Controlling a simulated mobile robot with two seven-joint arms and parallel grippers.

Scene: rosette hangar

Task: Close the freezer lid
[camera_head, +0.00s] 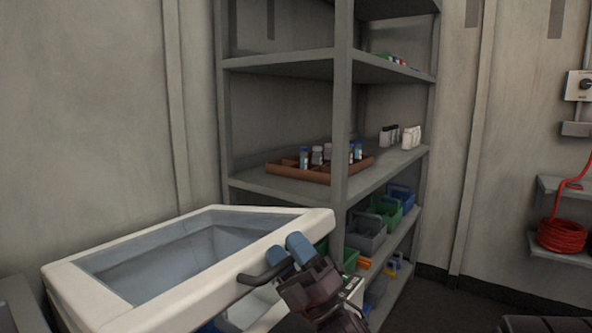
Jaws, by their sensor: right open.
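The freezer lid (317,222) is at the lower left, a thick white frame around a recessed blue-grey panel. It looks raised and tilted, with a gap under its near right edge, though its exact angle is hard to tell. A dark curved bar, perhaps a handle, shows at the lid's near edge beside my gripper. My right gripper (286,251) is open, with its blue fingertips at the near right edge of the lid. I cannot tell whether they touch it. The freezer body is mostly hidden below. My left gripper is not in view.
A grey shelf unit (342,120) stands close behind the lid, holding a brown tray (315,175) of small bottles and several bins, including a grey one (366,238). A red coil (562,236) sits on a wall shelf at right. Dark floor (432,303) shows clear at lower right.

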